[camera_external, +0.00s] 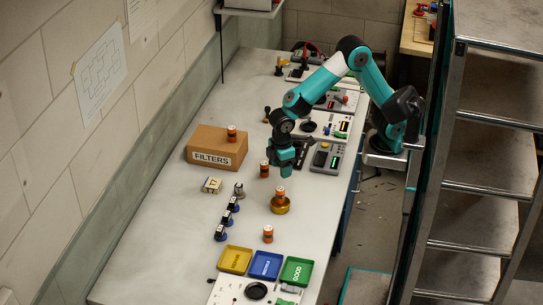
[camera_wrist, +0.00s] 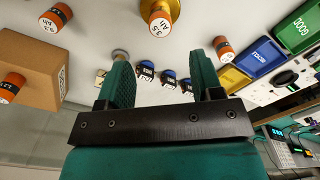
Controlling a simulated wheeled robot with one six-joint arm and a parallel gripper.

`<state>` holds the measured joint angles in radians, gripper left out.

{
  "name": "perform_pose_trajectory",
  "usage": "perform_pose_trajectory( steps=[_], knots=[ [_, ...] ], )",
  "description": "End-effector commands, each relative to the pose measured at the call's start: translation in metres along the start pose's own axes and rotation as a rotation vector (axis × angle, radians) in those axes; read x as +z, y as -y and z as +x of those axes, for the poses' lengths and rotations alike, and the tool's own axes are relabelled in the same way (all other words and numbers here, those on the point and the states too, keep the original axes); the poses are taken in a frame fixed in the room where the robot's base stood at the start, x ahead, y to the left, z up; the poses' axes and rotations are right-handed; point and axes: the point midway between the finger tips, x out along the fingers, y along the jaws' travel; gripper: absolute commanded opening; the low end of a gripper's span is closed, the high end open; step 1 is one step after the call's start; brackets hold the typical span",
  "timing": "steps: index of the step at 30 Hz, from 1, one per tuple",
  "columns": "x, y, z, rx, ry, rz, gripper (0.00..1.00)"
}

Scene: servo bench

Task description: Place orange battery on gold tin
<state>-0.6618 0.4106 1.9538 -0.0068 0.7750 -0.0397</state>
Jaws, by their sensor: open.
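The gold tin (camera_external: 280,208) stands mid-bench, and an orange battery (camera_external: 280,191) appears to stand on it. In the wrist view the tin (camera_wrist: 151,6) is at the top, with a battery (camera_wrist: 160,22) labelled 3.5 Ah over it. Other orange batteries stand on the cardboard box (camera_external: 233,133), on the bench just left of my gripper (camera_external: 264,169), and near the trays (camera_external: 268,234). My gripper (camera_external: 286,168) points down above the bench, behind the tin. Its fingers (camera_wrist: 165,85) are open, with nothing held between them.
The FILTERS box (camera_external: 205,143) is at left. Several small dark, blue-based items (camera_external: 226,217) stand in a row left of the tin. Yellow (camera_external: 236,259), blue (camera_external: 266,264) and green (camera_external: 297,270) trays are in front. Grey instruments (camera_external: 326,158) sit right of my gripper.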

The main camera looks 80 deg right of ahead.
Motion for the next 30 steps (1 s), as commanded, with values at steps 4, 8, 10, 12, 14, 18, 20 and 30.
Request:
perform_pose_trajectory(
  steps=[4, 8, 10, 12, 14, 18, 20, 30],
  knots=[
    [0.033, -0.011, -0.028, -0.054, -0.037, 0.026, 0.60],
    [0.090, -0.015, -0.060, -0.138, -0.099, 0.055, 0.60],
    [0.121, -0.010, -0.071, -0.182, -0.133, 0.067, 0.60],
    [0.148, -0.003, -0.079, -0.218, -0.164, 0.076, 0.60],
    [0.166, 0.004, -0.082, -0.242, -0.187, 0.083, 0.60],
    [0.189, 0.015, -0.085, -0.277, -0.217, 0.089, 0.60],
    [0.193, 0.018, -0.085, -0.282, -0.222, 0.088, 0.60],
    [0.193, 0.018, -0.085, -0.283, -0.222, 0.087, 0.60]
  ],
)
